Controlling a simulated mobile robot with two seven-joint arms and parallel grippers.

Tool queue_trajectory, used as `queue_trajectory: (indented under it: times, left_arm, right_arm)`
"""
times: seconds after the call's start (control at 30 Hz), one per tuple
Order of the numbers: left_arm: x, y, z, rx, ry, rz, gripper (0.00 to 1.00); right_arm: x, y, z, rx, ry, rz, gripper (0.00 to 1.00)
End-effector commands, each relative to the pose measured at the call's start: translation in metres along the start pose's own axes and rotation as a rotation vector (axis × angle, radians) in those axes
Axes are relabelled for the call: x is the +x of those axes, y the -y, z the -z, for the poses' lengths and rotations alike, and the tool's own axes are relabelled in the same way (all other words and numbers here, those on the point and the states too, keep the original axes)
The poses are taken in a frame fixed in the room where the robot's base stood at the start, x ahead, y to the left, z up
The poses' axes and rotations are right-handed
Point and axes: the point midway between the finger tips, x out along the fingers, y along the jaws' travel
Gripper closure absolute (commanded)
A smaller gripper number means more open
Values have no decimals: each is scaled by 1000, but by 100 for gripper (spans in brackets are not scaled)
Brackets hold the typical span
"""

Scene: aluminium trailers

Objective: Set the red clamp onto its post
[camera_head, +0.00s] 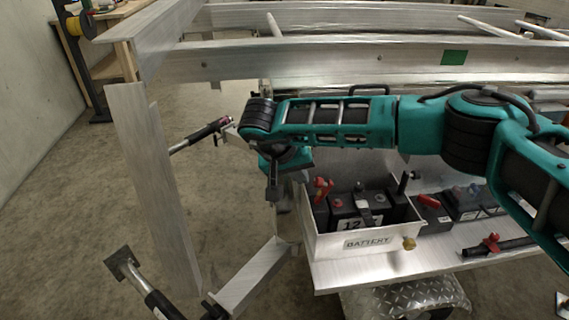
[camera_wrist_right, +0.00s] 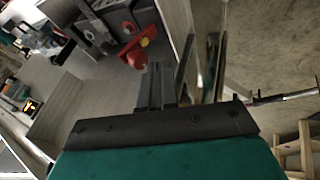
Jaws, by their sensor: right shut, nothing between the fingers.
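A red clamp (camera_head: 322,186) sits at the left end of the battery (camera_head: 345,222), inside the aluminium box marked BATTERY. It also shows in the right wrist view (camera_wrist_right: 138,52), beyond the fingertips. Whether it sits on a post or beside one, I cannot tell. My right gripper (camera_head: 273,192) points down, left of the box and apart from the clamp. Its fingers (camera_wrist_right: 155,85) are shut and empty in the wrist view. My left gripper is not in view.
More batteries, one with a red fitting (camera_head: 428,201), stand right of the box. A black tool with a red part (camera_head: 491,243) lies on the aluminium shelf (camera_head: 370,268). Trailer beams (camera_head: 300,62) cross behind my arm. An upright metal post (camera_head: 152,185) stands at left.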

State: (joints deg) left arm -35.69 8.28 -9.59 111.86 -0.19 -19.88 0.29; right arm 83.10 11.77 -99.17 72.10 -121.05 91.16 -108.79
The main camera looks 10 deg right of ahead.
Motion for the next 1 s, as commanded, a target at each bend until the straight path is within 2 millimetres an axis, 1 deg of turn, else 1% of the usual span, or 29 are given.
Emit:
queue_trajectory:
  times: [0.03, 0.1, 0.23, 0.63, 1.0]
  left_arm:
    - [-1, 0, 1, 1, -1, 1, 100]
    - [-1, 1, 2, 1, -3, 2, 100]
    - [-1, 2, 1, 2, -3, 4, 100]
    - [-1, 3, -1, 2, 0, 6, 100]
    - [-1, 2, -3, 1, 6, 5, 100]
  right_arm:
    - [4, -5, -1, 0, 2, 0, 100]
    - [7, -8, -2, -1, 2, 0, 100]
    - [10, -11, -3, -1, 1, 0, 100]
    - [11, -12, -3, 1, 2, 5, 100]
    - [12, -21, -1, 29, 17, 86, 100]
